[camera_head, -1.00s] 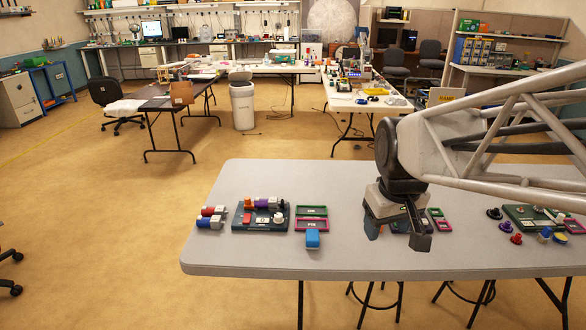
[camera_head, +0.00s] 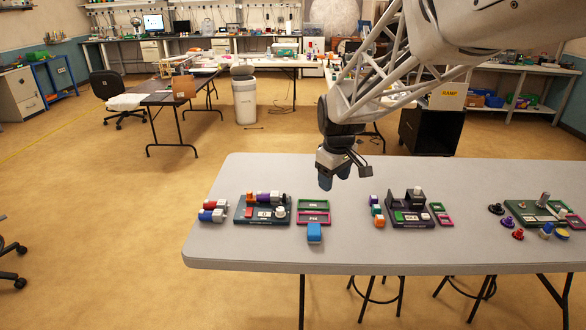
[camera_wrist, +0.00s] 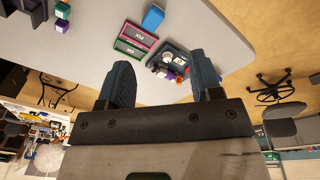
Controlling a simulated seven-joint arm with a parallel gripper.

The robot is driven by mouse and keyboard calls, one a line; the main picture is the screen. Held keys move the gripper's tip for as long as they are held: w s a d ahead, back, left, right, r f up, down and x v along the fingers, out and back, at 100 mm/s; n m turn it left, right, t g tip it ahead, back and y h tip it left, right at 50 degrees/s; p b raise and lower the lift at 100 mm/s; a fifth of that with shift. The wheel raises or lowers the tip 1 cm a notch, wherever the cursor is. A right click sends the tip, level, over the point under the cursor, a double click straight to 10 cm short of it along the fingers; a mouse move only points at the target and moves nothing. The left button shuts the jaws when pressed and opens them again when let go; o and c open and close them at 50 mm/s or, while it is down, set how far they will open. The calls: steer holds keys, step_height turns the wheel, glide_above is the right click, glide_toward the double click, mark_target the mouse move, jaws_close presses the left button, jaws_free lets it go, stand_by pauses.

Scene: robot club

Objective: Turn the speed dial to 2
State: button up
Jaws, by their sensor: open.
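The speed dial cannot be told apart for certain, since the panel labels are too small to read. The left dark panel (camera_head: 243,217) carries a round white-topped knob (camera_head: 281,211). The middle dark panel (camera_head: 408,222) carries a dark upright part with a whitish knob (camera_head: 417,190). The right green panel (camera_head: 530,216) carries an upright grey knob (camera_head: 544,198). My gripper (camera_head: 334,176) is open and empty above the table, between the left and middle panels. In the wrist view its two fingers (camera_wrist: 162,72) are apart, with the left panel (camera_wrist: 160,52) beyond them.
Green and pink-framed trays (camera_head: 313,205) and a blue block (camera_head: 314,233) lie right of the left panel. Coloured connectors (camera_head: 212,211) and several pegs (camera_head: 377,211) lie beside the panels. The front strip of the grey table (camera_head: 350,258) is clear.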

steer(key=w+a+f+n, duration=0.4)
steer(key=w+a+f, duration=0.45)
steer(key=w, duration=0.45)
steer(key=n+g, duration=0.1)
steer(key=n, duration=0.2)
glide_above(281, 209)
step_height(281, 209, down, 12)
steer(key=shift+a+r, duration=0.15)
steer(key=shift+r, duration=0.05)
steer(key=shift+f, duration=0.1)
steer(key=shift+w+f, duration=0.1)
steer(key=shift+f, duration=3.7)
steer(key=c, duration=0.9)
